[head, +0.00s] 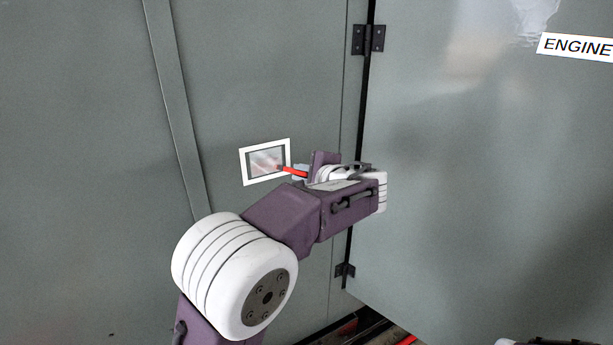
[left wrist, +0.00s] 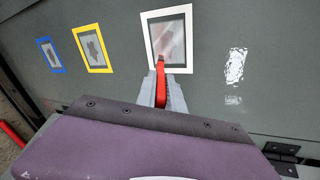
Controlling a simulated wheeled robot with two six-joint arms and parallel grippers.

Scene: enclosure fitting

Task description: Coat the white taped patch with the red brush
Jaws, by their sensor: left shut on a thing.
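The white taped patch (head: 265,162) is a white frame on the grey enclosure wall, left of the door hinge line. Inside it the surface is grey with a pale reddish smear. It also shows in the left wrist view (left wrist: 147,38). The red brush (head: 294,171) is in my left gripper (head: 300,172), its tip at the patch's lower right in the head view. In the left wrist view the brush (left wrist: 161,84) points up between the grey fingers (left wrist: 162,92), its tip over the lower part of the framed area. Whether the tip touches is unclear. My right gripper is not visible.
Blue-taped (left wrist: 51,56) and yellow-taped (left wrist: 90,48) patches with dark marks lie left of the white one in the left wrist view. A door (head: 480,170) with an ENGINE label (head: 576,47) and black hinges (head: 368,39) is at the right.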

